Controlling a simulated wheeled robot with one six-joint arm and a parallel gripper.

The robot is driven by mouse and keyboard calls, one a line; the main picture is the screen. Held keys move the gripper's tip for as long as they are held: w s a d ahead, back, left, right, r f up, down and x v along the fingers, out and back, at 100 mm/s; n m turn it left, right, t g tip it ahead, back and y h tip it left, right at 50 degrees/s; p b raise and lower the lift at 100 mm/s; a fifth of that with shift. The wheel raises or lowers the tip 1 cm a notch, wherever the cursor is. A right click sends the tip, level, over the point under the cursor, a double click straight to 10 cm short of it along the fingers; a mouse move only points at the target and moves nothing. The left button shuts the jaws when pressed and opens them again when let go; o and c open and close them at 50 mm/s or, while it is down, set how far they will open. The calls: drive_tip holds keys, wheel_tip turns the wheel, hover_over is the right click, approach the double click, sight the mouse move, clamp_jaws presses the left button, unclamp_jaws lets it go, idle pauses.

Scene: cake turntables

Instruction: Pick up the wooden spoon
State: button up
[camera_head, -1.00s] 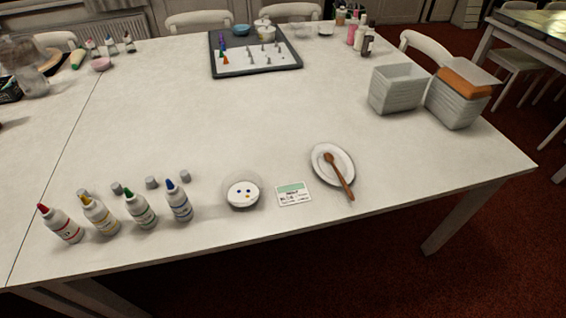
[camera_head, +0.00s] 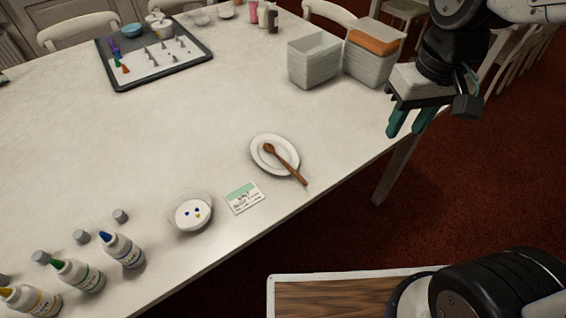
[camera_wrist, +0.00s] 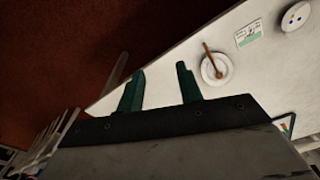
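The wooden spoon (camera_head: 287,166) lies on a white oval plate (camera_head: 259,141) near the table's front edge, its handle reaching over the rim toward the edge. My gripper (camera_head: 408,122) is at the upper right, beyond the table's right edge and apart from the spoon. Its two green fingers stand apart with nothing between them. In the wrist view my gripper (camera_wrist: 158,84) is open and empty. The spoon (camera_wrist: 211,58) and plate (camera_wrist: 222,75) show there to the right of the fingers.
A small label card (camera_head: 245,197) and a bowl with coloured drops (camera_head: 192,214) sit left of the plate. Several capped bottles (camera_head: 122,250) stand farther left. Grey containers (camera_head: 315,62) stand behind the plate at the right. The table (camera_head: 190,125) is clear in the middle.

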drive_tip(key=w+a+f+n, duration=0.2)
drive_tip(key=w+a+f, duration=0.5)
drive_tip(key=a+f, duration=0.1)
drive_tip(key=n, duration=0.3)
hover_over(297, 174)
wheel_tip(297, 174, down, 12)
drive_tip(key=shift+g, duration=0.4)
wheel_tip(297, 174, down, 7)
drive_tip(key=shift+f, duration=0.2)
clamp_jaws()
